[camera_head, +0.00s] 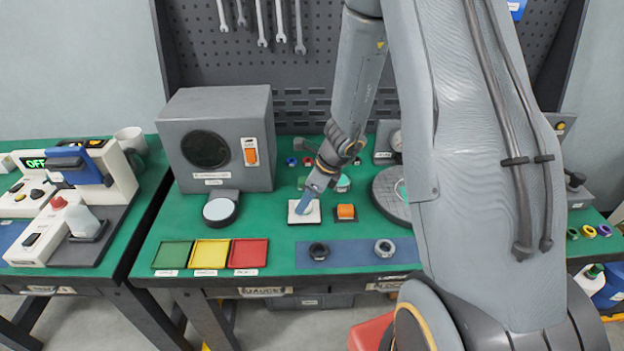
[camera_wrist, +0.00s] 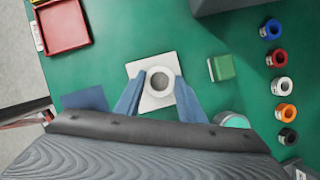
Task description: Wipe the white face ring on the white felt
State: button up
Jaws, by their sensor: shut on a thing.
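The white face ring (camera_wrist: 160,70) shows in the wrist view as a pale round ring with a greyer centre. My gripper (camera_wrist: 160,88) is shut on it, with a blue finger on each side. The ring is over the white felt (camera_wrist: 150,104), a square pad on the green bench; whether it touches the felt cannot be told. In the head view my gripper (camera_head: 305,204) points down at the felt (camera_head: 298,219), and the ring is largely hidden by the fingers.
An orange button (camera_head: 346,212) stands just right of the felt. A blue strip (camera_head: 345,254) with a dark ring (camera_head: 319,251) and a grey ring (camera_head: 384,248) lies in front. Green, yellow and red trays (camera_head: 249,253) are front left. A grey box (camera_head: 218,140) stands behind left.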

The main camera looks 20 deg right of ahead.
jog(key=shift+d, duration=0.9)
jog(key=shift+a, duration=0.3)
jog(key=shift+s+a, duration=0.2)
jog(key=shift+a, duration=0.75)
jog(key=shift+a+b, duration=0.3)
jog(key=shift+a, duration=0.1)
jog(key=shift+s+a, duration=0.1)
jog(key=d, duration=0.2)
jog(key=shift+s+d+p, duration=0.1)
jog(key=shift+d+p, duration=0.25)
jog(key=shift+w+a+f, duration=0.1)
jog(key=shift+w+a, duration=0.35)
jog(key=shift+a, duration=0.15)
jog(key=shift+w+a, duration=0.2)
jog(key=shift+a, duration=0.1)
jog(key=r+p, duration=0.2)
jog(key=r, duration=0.1)
jog(key=r+p, duration=0.1)
jog(key=shift+w+a+r, duration=0.15)
jog(key=shift+w+a, duration=0.05)
jog(key=shift+a, duration=0.1)
notch_tip(320, 180, up, 4)
jog(key=p, duration=0.4)
jog(key=shift+p, duration=0.3)
